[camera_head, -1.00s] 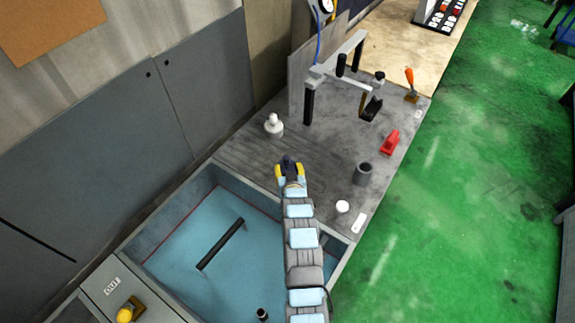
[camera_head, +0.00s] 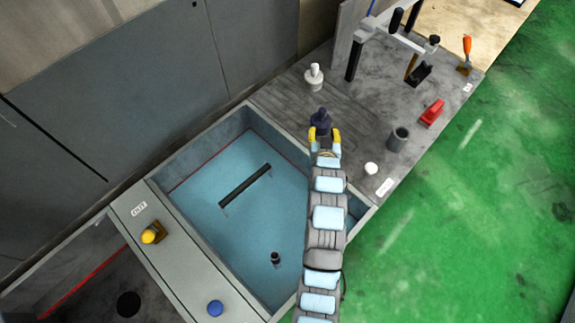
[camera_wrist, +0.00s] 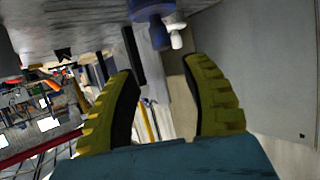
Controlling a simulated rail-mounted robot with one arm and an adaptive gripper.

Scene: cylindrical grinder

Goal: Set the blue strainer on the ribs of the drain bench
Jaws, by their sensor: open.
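The blue strainer (camera_head: 321,117), a small dark blue piece with a knob, stands upright on the grey streaked drain bench (camera_head: 285,98), near the edge of the basin. It also shows at the top of the wrist view (camera_wrist: 152,12), where the bench appears upside down. My gripper (camera_head: 325,135), with yellow fingers, is open just in front of the strainer. In the wrist view the fingers (camera_wrist: 163,92) are wide apart with nothing between them. The ribs are too faint to make out clearly.
A white knobbed piece (camera_head: 314,77) stands behind the strainer. A grey cup (camera_head: 398,139), a red piece (camera_head: 432,112) and a white disc (camera_head: 371,169) are to the right. The blue basin (camera_head: 190,242) lies below left. A blue disc (camera_head: 215,308) sits on its near ledge.

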